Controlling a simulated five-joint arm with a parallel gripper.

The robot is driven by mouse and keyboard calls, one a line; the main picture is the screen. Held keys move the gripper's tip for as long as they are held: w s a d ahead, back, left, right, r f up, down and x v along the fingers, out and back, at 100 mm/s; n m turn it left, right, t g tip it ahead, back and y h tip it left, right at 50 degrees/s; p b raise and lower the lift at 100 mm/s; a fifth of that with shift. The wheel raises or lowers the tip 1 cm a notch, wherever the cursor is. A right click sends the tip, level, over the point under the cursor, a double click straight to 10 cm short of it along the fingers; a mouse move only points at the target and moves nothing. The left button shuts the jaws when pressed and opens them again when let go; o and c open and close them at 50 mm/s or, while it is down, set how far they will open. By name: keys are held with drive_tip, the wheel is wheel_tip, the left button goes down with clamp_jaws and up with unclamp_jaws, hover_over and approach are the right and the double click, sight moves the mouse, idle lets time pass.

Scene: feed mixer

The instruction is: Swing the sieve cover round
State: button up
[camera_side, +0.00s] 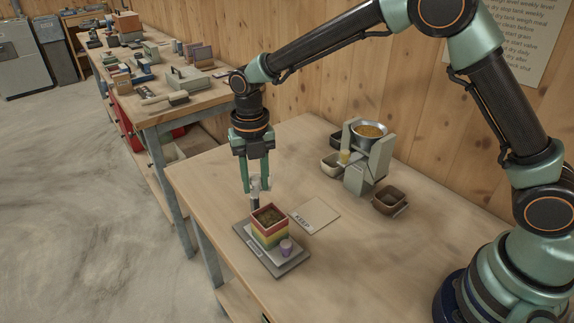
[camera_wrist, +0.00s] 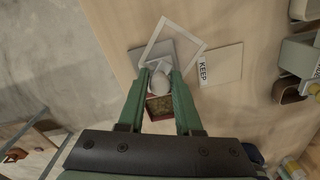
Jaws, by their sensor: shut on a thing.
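My gripper (camera_side: 258,186) points down over the back left of a striped red, yellow and green box (camera_side: 268,232) with brown contents. In the wrist view, my gripper (camera_wrist: 159,74) is shut on a pale rounded knob (camera_wrist: 158,84). A pale square frame with a see-through middle, seemingly the sieve cover (camera_wrist: 188,31), lies beyond the fingertips, turned at an angle to the grey plate (camera_wrist: 139,54). I cannot tell whether the knob joins the frame. The open box (camera_wrist: 160,108) shows between the fingers. The frame is not clear in the side view.
A KEEP card (camera_side: 315,215) lies to the right. The mixer (camera_side: 362,170) and a brown bowl (camera_side: 389,200) stand farther right. Clear tabletop lies between.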

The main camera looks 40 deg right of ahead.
drive_tip(key=o, duration=1)
drive_tip(key=shift+a+f, duration=0.1)
drive_tip(key=shift+r, duration=3.1)
